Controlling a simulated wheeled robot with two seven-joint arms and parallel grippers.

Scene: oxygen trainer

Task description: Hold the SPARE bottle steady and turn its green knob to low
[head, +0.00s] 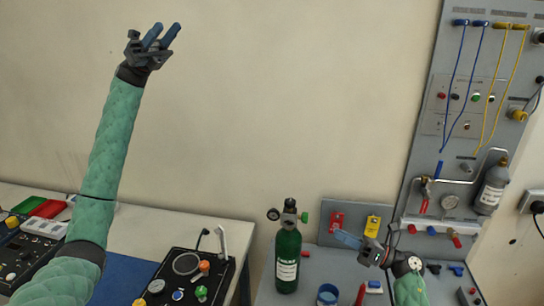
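A green bottle (287,262) stands upright on the grey bench at lower centre; its white label is too small to read. On its dark valve top are a round gauge at the left and a green knob (305,217) at the right. The knob's setting cannot be read. My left gripper (166,36) is raised high before the wall, far from the bottle, its two blue fingers apart and empty. My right gripper (347,239) is right of the bottle and below knob level in the picture, its blue fingers pointing left; their gap cannot be made out. It looks clear of the bottle.
A red-and-yellow fitted panel (336,219) is behind my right gripper. A tall grey panel (425,150) with hoses and a grey bottle (492,188) rises at right. A black control box (188,278) sits left.

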